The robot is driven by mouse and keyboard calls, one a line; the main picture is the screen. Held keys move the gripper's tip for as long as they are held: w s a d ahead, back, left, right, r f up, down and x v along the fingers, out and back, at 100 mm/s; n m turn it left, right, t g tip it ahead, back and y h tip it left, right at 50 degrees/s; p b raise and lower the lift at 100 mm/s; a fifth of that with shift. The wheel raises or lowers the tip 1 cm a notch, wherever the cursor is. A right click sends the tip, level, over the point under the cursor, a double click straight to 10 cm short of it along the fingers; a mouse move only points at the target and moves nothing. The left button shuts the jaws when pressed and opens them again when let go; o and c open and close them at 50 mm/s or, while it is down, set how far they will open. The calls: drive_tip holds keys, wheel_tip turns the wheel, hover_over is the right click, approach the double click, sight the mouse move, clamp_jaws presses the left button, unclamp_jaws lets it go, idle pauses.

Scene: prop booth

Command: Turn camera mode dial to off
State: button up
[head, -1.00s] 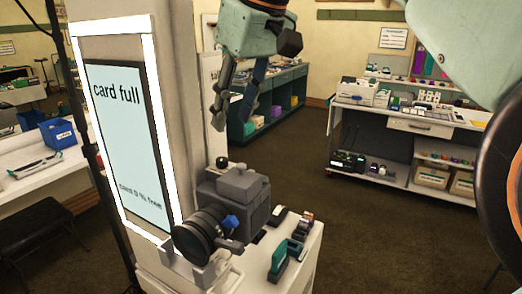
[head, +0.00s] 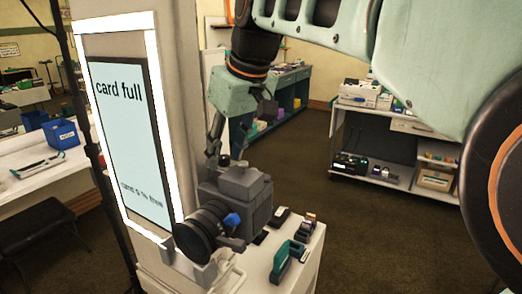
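The grey camera (head: 243,192) stands on the white cabinet top, with its large dark lens (head: 205,228) toward the front left. A small dark round knob (head: 224,160) sits on its top at the back left; I cannot tell for sure that it is the mode dial, and no markings are readable. A blue knob (head: 232,219) shows on the front side. My gripper (head: 225,156) points down at the camera's back top edge. Its fingers are apart, on either side of the dark knob in the picture; whether they touch it is unclear.
A lit panel (head: 133,135) reading "card full" stands close on the left. Teal and dark small items (head: 281,262) lie on the cabinet top (head: 262,262) right of the camera. My arm crosses the upper right.

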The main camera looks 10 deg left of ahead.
clamp_jaws()
drive_tip(key=n+p, duration=0.1)
drive_tip(key=n+g, duration=0.1)
drive_tip(key=n, duration=0.1)
drive_tip(key=n+p, duration=0.1)
drive_tip(key=shift+w+d+r+g+y+p, duration=0.1)
drive_tip(key=shift+w+r+g+y+p, duration=0.15)
drive_tip(key=shift+g+y+p, duration=0.1)
drive_tip(key=n+g+p, duration=0.1)
drive_tip(key=n, duration=0.2)
drive_tip(key=shift+w+p, duration=0.1)
drive_tip(key=shift+p, duration=0.2)
drive_tip(key=shift+w+f+n+g+p, duration=0.15)
drive_tip(key=shift+n+g+p, duration=0.4)
drive_tip(key=shift+n+p, duration=0.75)
drive_tip(key=shift+n, duration=0.5)
